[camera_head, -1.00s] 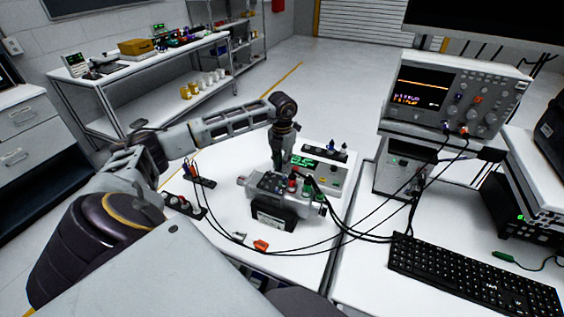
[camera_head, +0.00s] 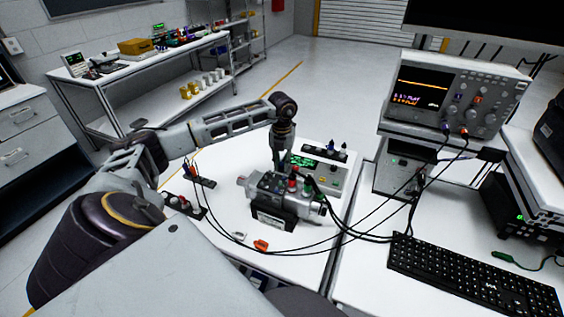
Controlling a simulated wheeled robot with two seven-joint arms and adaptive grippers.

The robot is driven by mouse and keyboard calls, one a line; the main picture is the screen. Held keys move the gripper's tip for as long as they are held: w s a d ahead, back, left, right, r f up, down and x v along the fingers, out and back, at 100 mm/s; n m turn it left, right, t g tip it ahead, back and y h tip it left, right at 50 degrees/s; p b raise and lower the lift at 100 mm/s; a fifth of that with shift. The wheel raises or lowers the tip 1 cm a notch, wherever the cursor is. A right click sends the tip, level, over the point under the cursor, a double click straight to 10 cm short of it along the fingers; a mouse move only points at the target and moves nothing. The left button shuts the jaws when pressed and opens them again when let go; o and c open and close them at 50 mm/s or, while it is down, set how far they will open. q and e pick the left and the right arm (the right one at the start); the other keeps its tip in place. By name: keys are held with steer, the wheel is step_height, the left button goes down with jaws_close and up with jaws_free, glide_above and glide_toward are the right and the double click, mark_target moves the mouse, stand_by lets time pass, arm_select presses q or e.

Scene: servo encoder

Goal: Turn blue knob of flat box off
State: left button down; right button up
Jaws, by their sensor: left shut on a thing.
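A flat black box (camera_head: 336,157) with small upright knobs lies at the back of the white table, behind a display unit. One knob, the blue knob (camera_head: 331,147), stands near its middle. My left gripper (camera_head: 279,164) points down, left of the flat box and beside the display unit's left end. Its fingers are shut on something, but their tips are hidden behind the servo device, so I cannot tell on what. The blue knob appears apart from the gripper. My right gripper is not in view.
The grey servo device (camera_head: 284,190) with red and green plugs stands in front of my left gripper. The display unit (camera_head: 326,177) is beside it. Black cables cross rightward to the oscilloscope (camera_head: 428,94). An orange connector (camera_head: 261,245) lies at the front.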

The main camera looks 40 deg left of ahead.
arm_select(q)
steer(key=c, duration=1.7)
jaws_free()
steer(key=o, duration=0.4)
steer(key=shift+r, duration=0.6)
step_height(320, 180, up, 11)
steer(key=shift+f, duration=0.1)
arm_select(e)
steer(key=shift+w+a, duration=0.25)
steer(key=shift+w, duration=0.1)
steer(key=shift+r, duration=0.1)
arm_select(q)
step_height(320, 180, up, 10)
steer(key=p, duration=1)
glide_above(282, 164)
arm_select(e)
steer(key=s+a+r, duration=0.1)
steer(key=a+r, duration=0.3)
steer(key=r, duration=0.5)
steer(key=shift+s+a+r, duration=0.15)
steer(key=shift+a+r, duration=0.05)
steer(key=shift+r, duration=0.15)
